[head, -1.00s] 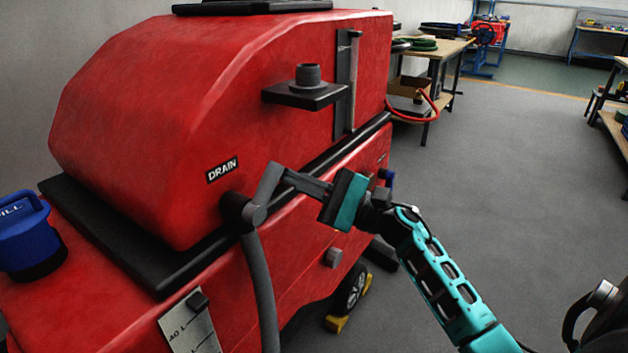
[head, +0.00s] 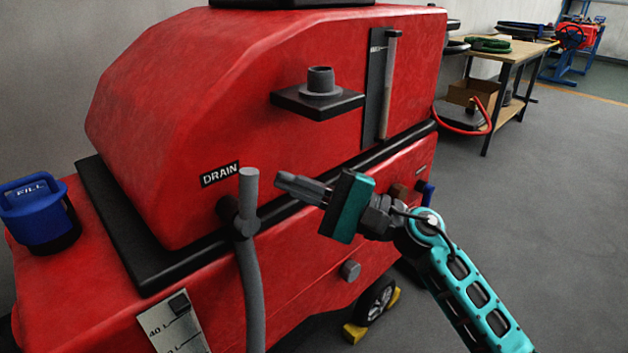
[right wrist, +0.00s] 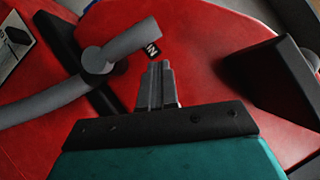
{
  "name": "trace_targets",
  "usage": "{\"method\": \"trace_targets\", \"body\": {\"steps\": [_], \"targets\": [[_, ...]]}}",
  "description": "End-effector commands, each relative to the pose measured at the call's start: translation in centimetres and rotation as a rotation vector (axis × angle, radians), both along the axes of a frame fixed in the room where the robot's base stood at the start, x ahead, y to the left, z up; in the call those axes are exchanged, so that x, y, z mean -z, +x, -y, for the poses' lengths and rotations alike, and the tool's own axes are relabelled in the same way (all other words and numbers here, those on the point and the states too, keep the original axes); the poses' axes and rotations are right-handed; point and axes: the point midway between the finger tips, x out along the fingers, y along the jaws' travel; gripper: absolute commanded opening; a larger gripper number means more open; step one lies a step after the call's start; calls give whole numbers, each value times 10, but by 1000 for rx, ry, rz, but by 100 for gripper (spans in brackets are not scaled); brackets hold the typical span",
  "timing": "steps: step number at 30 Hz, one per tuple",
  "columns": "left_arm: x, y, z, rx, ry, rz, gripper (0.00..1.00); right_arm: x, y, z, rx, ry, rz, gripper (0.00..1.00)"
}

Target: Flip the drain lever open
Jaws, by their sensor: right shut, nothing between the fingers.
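The grey drain lever (head: 249,192) stands roughly upright on a dark round valve (head: 230,208) under the DRAIN label (head: 220,174) on the red tank. A grey hose (head: 252,290) hangs down from the valve. My right gripper (head: 280,181) is shut and empty, just right of the lever, with a small gap between them. In the right wrist view the shut fingers (right wrist: 158,68) point toward the tank, and the lever (right wrist: 135,42) lies to their upper left, apart from them. The DRAIN label is mostly hidden there. My left gripper is not in view.
A black shelf with a grey fitting (head: 318,98) juts from the tank above my right gripper. A blue FILL cap (head: 38,213) is at the far left. A grey knob (head: 350,270) sits below my gripper. Open floor (head: 560,200) lies to the right.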

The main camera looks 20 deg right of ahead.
Motion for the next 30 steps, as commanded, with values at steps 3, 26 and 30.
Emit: {"method": "trace_targets", "body": {"steps": [3,26,30], "targets": [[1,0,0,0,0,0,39,-3,-1,-5,-2,-33,15,0],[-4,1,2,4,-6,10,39,-22,-7,-19,0,-324,136,0],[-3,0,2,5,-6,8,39,-22,-8,-21,0,-342,143,0]]}}
